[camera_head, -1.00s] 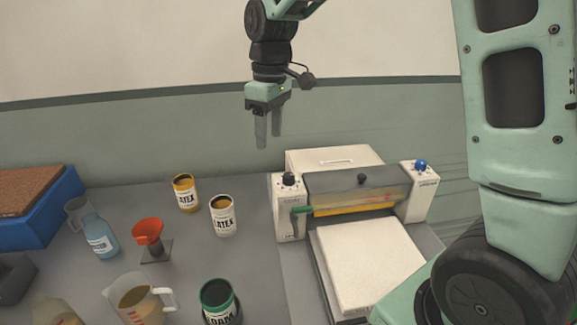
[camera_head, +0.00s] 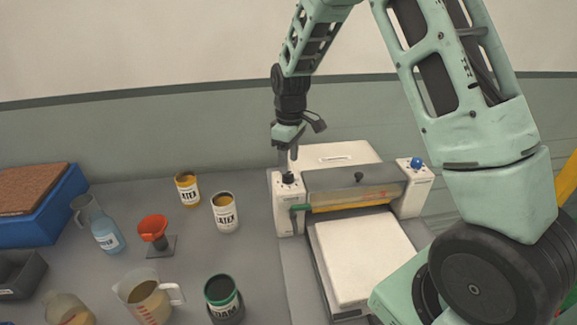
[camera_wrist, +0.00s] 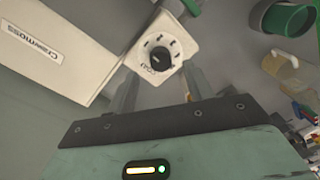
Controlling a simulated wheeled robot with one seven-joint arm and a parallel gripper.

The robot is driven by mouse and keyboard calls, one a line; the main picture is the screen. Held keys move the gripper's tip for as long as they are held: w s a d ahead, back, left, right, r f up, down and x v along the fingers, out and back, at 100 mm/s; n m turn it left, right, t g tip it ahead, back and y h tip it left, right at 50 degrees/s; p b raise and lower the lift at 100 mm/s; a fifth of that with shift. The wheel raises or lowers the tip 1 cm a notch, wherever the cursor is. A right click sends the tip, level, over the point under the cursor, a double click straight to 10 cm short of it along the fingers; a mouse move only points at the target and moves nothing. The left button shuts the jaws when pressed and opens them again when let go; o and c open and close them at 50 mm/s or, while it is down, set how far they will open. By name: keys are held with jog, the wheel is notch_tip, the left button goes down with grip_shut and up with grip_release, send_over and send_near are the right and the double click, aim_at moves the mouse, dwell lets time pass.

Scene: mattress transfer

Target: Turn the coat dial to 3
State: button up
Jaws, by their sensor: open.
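The coat dial (camera_wrist: 160,59) is a black knob on the white left end block of the coating machine, with marks around it in the wrist view. In the head view the dial (camera_head: 289,180) is on top of that block, just below my fingertips. My gripper (camera_head: 288,162) points down over it. In the wrist view my gripper (camera_wrist: 158,85) is open, one finger on each side of the dial's lower part. Whether the fingers touch the dial cannot be told. The number it points to is too small to read.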

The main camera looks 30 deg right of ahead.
aim_at(289, 173)
jog(key=shift+a+f+p, duration=0.1)
jog(key=shift+f+p, duration=0.3)
jog(key=shift+f, duration=1.75)
jog(key=c, duration=1)
